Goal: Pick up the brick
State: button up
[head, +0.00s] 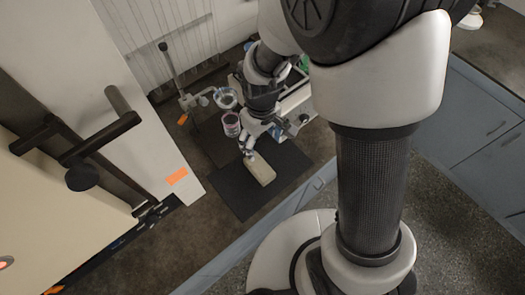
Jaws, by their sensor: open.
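The brick (262,171) is a pale beige block lying on a dark mat (230,188) on the worktop. My gripper (247,152) is at the far end of my arm, directly at the upper left end of the brick. It is open, with its fingertips close to that end. I cannot tell from this view whether the fingers touch the brick or stand just above or around it. Part of the gripper is hidden by my own wrist.
A stand with a rod and clamp (188,101) is left of my wrist. A large pale cabinet (110,90) fills the left. The mat's lower left part is clear.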

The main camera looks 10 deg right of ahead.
jog(key=b, duration=0.3)
send_near(259, 166)
jog(key=f, duration=0.5)
jog(key=shift+w+d+f, duration=0.1)
jog(key=shift+d, duration=0.25)
jog(key=f, duration=0.1)
jog(key=f+b, duration=0.1)
jog(key=f, duration=0.1)
jog(key=f+b, duration=0.1)
jog(key=f, duration=0.1)
jog(key=shift+a, duration=0.3)
jog(key=shift+c, duration=0.4)
jog(key=c, duration=1.3)
jog(key=shift+r, duration=0.1)
